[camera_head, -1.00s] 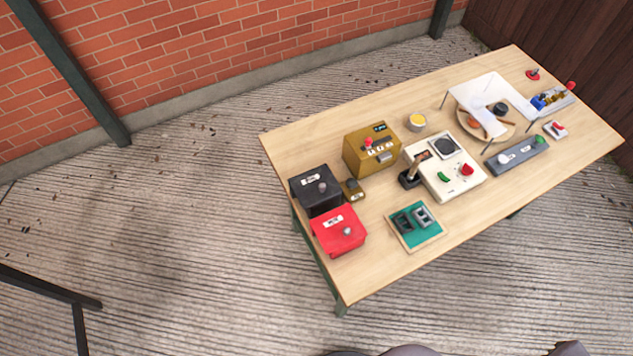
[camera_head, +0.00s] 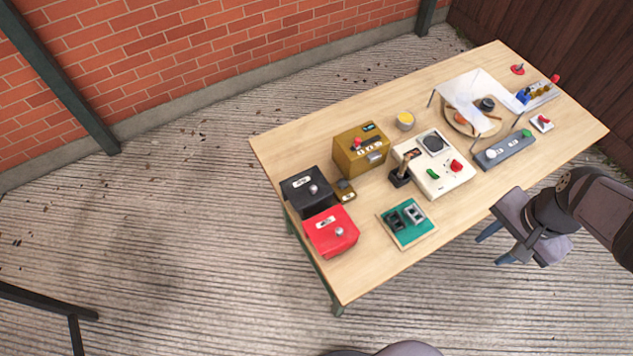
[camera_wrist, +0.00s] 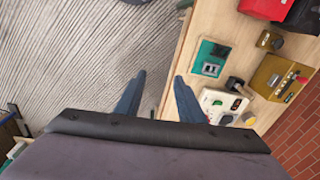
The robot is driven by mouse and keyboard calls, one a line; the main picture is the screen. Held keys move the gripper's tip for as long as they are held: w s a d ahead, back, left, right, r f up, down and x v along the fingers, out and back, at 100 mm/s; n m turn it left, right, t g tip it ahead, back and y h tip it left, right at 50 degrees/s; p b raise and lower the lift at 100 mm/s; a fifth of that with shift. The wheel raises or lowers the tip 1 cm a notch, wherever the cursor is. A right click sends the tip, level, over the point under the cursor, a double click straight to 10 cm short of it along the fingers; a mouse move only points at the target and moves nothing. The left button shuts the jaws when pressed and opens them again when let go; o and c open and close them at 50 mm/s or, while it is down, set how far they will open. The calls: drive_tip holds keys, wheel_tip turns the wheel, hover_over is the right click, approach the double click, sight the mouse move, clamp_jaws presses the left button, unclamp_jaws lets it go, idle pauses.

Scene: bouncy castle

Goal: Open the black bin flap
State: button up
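The black bin (camera_head: 308,192) stands at the left end of the table, with a pale label and a round grey knob on its flap (camera_head: 312,187). The flap looks closed. In the wrist view the black bin (camera_wrist: 300,18) is partly cut off at the top right corner. My gripper (camera_head: 492,248) is beside the table's front edge at the right, well away from the bin. In the wrist view its two blue fingers (camera_wrist: 158,92) are apart with nothing between them.
A red bin (camera_head: 331,232) sits directly in front of the black one. A brass-coloured box (camera_head: 361,150), a cream control panel (camera_head: 446,183) and a green switch board (camera_head: 408,236) stand nearby. A white canopy (camera_head: 465,92) covers a plate farther right. Bare wood (camera_head: 365,270) lies along the front edge.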

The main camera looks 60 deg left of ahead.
drive_tip(key=s+a, duration=0.3)
drive_tip(key=a, duration=1.1)
drive_tip(key=n+g+y, duration=0.1)
approach(314, 187)
drive_tip(key=f, duration=0.1)
drive_tip(key=shift+s+a+f+p, duration=0.15)
drive_tip(key=shift+f+p, duration=0.4)
drive_tip(key=shift+f, duration=0.65)
drive_tip(key=shift+w+a+f+p, duration=0.1)
drive_tip(key=shift+a+f+p, duration=0.15)
drive_tip(key=shift+f+p, duration=0.65)
drive_tip(key=shift+s+a+f+p, duration=0.1)
drive_tip(key=shift+a+f+p, duration=0.15)
drive_tip(key=shift+f, duration=1.25)
clamp_jaws()
